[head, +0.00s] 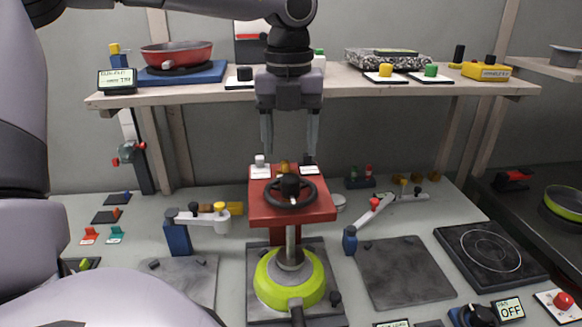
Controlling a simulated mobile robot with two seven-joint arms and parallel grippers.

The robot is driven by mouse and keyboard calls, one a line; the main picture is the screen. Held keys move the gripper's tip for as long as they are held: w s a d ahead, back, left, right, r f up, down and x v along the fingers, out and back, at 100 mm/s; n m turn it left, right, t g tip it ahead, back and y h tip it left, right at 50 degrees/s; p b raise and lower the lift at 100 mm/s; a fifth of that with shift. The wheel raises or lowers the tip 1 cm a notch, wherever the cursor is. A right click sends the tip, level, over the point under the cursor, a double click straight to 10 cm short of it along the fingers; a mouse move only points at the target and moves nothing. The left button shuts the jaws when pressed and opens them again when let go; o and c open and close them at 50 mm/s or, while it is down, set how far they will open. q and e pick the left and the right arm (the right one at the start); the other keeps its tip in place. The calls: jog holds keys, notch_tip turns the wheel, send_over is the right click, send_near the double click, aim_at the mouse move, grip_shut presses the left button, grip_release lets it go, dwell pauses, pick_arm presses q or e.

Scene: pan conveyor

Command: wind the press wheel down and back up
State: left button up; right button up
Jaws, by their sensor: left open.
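The press wheel (270,204) is a black ring with a dark hub, lying flat on top of the red press head (320,211). A grey press shaft (291,240) runs from the head down to a lime-green pan (267,290), whose handle points toward me. My left gripper (290,150) hangs pointing down above and behind the wheel, fingers spread apart with nothing between them. The fingertips appear apart from the wheel. My right gripper is out of view.
A wooden shelf (210,94) crosses behind, holding a red pan (178,55) and several coloured buttons. Jointed arms on blue posts stand left (178,235) and right (350,241) of the press. A hotplate (490,250) lies at right. A dark flat plate (405,272) is bare.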

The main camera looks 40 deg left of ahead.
aim_at(291, 177)
pick_arm(q)
notch_tip(291, 177, down, 6)
jog(key=shift+f+p, duration=0.25)
jog(key=shift+p, duration=0.1)
jog(key=c, duration=1)
jog(key=shift+c, duration=0.2)
